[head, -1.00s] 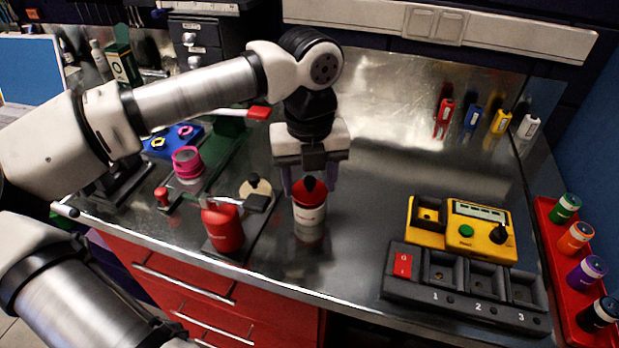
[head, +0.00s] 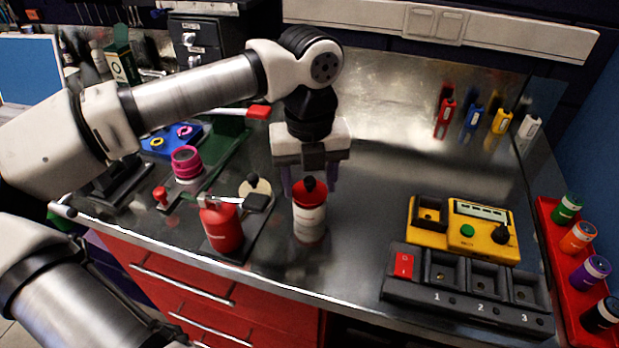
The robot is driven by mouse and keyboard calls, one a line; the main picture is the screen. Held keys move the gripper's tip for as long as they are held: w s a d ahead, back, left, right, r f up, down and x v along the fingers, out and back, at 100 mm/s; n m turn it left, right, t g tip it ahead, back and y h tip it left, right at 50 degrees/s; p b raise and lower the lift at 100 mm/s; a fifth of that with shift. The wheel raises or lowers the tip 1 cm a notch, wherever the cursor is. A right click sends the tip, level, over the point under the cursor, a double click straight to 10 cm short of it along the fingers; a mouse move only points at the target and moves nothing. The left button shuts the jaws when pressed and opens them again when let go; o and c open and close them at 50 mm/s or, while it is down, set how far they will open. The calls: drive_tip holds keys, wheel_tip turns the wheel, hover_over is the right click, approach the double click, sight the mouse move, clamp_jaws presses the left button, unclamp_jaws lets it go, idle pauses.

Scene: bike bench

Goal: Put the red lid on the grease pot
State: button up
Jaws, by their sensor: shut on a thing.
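The red lid (head: 310,194) has a black knob on top. It is between the two purple fingers of my gripper (head: 309,184), which is shut on it.
A red can (head: 222,228) stands close on the left, beside a round pale disc with a dark knob. A yellow tester (head: 462,230) and a black numbered dock (head: 465,290) are to the right. A red tray (head: 570,275) holds several bottles. Bench between pot and dock is clear.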

sight(310, 179)
drive_tip(key=shift+f+b, duration=0.5)
drive_tip(key=shift+f, duration=0.05)
drive_tip(key=o, duration=0.7)
drive_tip(key=shift+c, duration=0.2)
drive_tip(key=shift+r, duration=0.15)
drive_tip(key=shift+r+p, duration=3.3)
drive_tip(key=shift+r, duration=2.15)
